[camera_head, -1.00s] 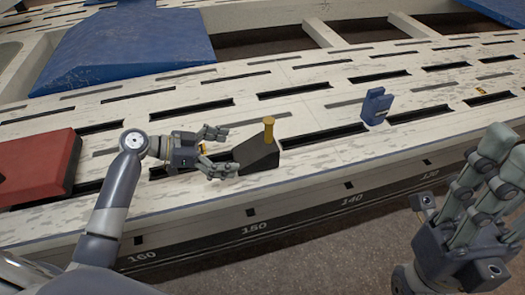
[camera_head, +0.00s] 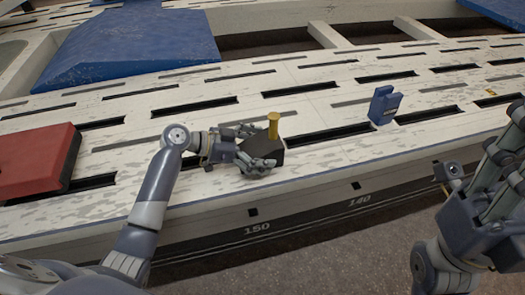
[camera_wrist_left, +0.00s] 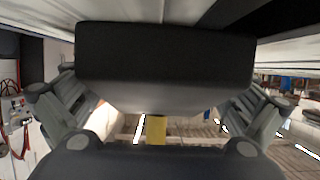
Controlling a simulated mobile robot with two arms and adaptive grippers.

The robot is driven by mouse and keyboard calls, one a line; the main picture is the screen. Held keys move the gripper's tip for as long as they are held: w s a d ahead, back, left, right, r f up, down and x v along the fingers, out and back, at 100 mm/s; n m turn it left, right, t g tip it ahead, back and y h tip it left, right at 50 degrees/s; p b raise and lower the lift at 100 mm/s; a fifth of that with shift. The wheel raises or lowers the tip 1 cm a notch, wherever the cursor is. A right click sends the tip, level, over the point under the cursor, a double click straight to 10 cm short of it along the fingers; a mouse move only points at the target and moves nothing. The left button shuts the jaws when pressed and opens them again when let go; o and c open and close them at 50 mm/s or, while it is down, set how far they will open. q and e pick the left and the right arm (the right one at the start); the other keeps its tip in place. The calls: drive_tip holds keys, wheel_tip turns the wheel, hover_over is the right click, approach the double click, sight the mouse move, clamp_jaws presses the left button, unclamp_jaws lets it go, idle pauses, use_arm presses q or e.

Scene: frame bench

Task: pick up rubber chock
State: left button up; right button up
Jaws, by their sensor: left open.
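The rubber chock (camera_head: 266,148) is a black wedge block with a yellow peg standing up from it. It sits on the pale slotted bench near its front edge. My left gripper (camera_head: 258,148) is open, with its fingers on either side of the chock. In the left wrist view the black chock (camera_wrist_left: 165,55) fills the space between the two open fingers, with the yellow peg below it. Whether the fingers touch it cannot be told. My right gripper (camera_head: 505,150) is at the right edge, off the bench, partly cut off; its jaw state is unclear.
A red block (camera_head: 35,160) lies on the bench at left. A small blue bracket (camera_head: 382,105) stands to the right of the chock. A large blue ramp (camera_head: 130,50) is at the back left. The slotted bench (camera_head: 320,165) is clear between chock and bracket.

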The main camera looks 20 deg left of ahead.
use_arm(q)
drive_tip(key=c, duration=1.5)
drive_tip(key=shift+r, duration=0.1)
drive_tip(key=shift+c, duration=1.2)
